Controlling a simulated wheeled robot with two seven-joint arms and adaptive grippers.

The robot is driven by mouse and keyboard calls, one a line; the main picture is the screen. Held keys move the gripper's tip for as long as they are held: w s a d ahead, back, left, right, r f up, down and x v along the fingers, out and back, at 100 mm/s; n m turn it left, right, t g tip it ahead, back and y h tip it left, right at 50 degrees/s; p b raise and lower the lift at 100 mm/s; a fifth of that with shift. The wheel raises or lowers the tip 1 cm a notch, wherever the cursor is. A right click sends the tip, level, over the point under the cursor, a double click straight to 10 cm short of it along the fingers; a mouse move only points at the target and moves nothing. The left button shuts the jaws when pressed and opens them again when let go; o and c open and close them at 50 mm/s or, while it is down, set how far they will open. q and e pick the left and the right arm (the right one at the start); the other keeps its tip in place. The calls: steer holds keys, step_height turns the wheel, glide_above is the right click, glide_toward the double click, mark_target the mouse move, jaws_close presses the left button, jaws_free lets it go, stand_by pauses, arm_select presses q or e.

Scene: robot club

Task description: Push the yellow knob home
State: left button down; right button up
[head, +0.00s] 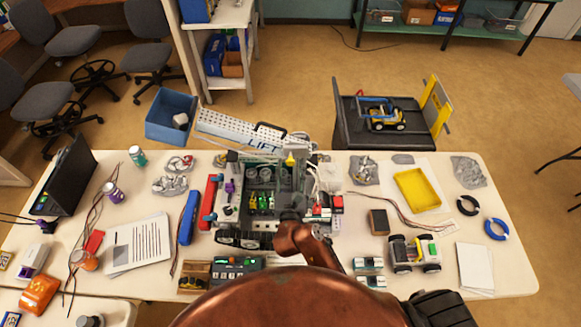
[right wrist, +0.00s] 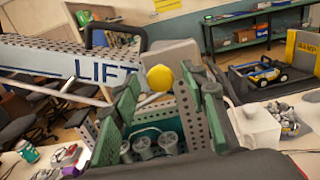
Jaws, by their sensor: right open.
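The yellow knob (head: 290,160) stands at the back of the machine in the middle of the table, beside the perforated arm marked LIFT (head: 240,130). In the right wrist view the knob (right wrist: 160,78) shows as a rounded yellow end, clear of both fingers. My right gripper (head: 291,188) reaches over the machine from the front, just short of the knob in the head view. In the right wrist view its green fingers (right wrist: 165,98) are apart and empty, with the knob in line with the gap between them. Whether the knob stands out or is pushed in cannot be told. My left gripper is not in view.
The LIFT arm slopes toward a blue bin (head: 171,116) at the back left. Grey cylinders (right wrist: 145,145) sit low between my fingers in the wrist view. A yellow tray (head: 417,190), a small wheeled robot (head: 413,252) and a blue ring (head: 497,229) lie to the right.

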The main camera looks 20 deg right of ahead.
steer(key=shift+c, duration=0.3)
jaws_close()
